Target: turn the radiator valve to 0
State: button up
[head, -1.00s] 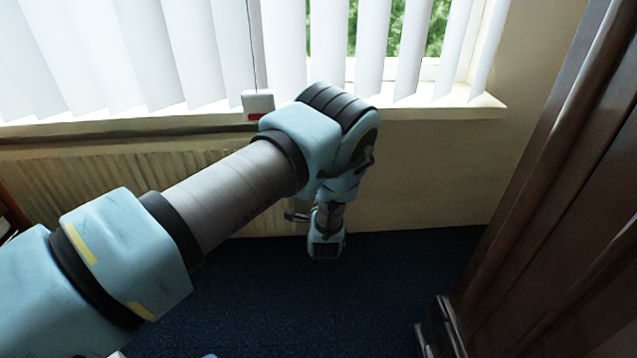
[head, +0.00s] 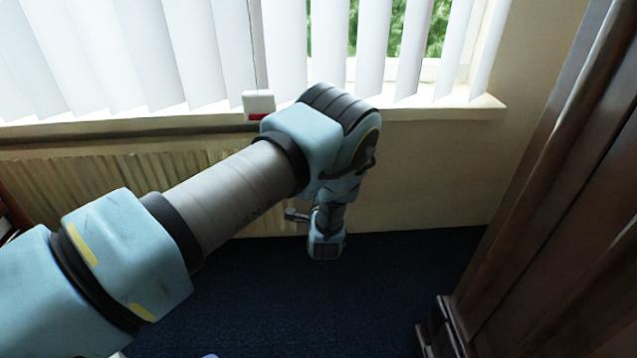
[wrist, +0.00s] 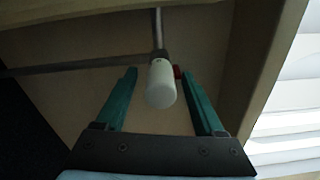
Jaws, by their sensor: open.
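The radiator valve (wrist: 161,86) shows in the wrist view as a white rounded knob at the end of a metal pipe (wrist: 157,30). My gripper (wrist: 159,75) is open, with one teal finger on each side of the valve. Gaps show between the fingers and the knob in this view; I cannot tell the depth between them. A small red part shows by the right fingertip. No scale marks are readable on the knob. In the head view, my arm covers the area and the valve cannot be seen.
The ribbed radiator (head: 100,182) runs along the wall under the window sill (head: 440,110). A small white and red box (head: 258,104) is at the sill. White blinds (head: 150,50) hang above. A dark wooden cabinet (head: 550,200) stands at right. Blue carpet (head: 390,290) is clear.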

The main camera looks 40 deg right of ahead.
jog(key=p+v, duration=0.1)
jog(key=v, duration=0.9)
jog(key=shift+s+a+p, duration=0.25)
jog(key=shift+s+p, duration=0.05)
jog(key=shift+w+r, duration=0.1)
